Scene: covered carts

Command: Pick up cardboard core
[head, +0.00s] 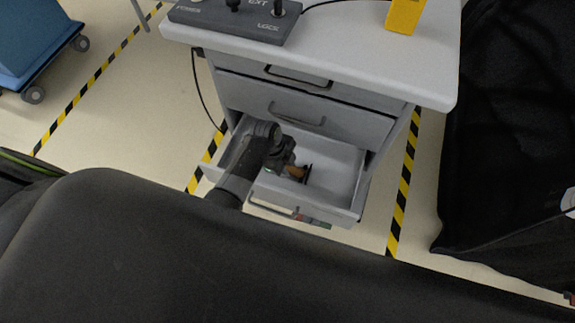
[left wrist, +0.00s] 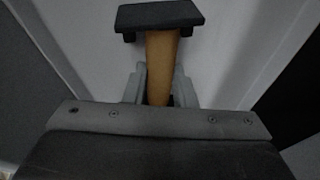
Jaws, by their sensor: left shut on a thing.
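The cardboard core (head: 297,172) is a short brown tube inside the open bottom drawer (head: 336,185) of a grey cabinet. In the left wrist view the core (left wrist: 162,55) stretches away from between the fingers. My left gripper (head: 290,169) reaches down into the drawer. In the left wrist view its two grey fingers (left wrist: 161,88) are shut on the core, one on each side. A dark flat block (left wrist: 160,16) lies at the core's far end and hides that end. I cannot tell whether the core touches the drawer floor. My right gripper is not in view.
The cabinet top (head: 360,55) holds a dark control box (head: 235,18) and a yellow block (head: 404,16). Two closed drawers (head: 310,118) are above the open one. A black cover (head: 500,130) hangs at the right. A blue cart (head: 35,45) stands at the upper left.

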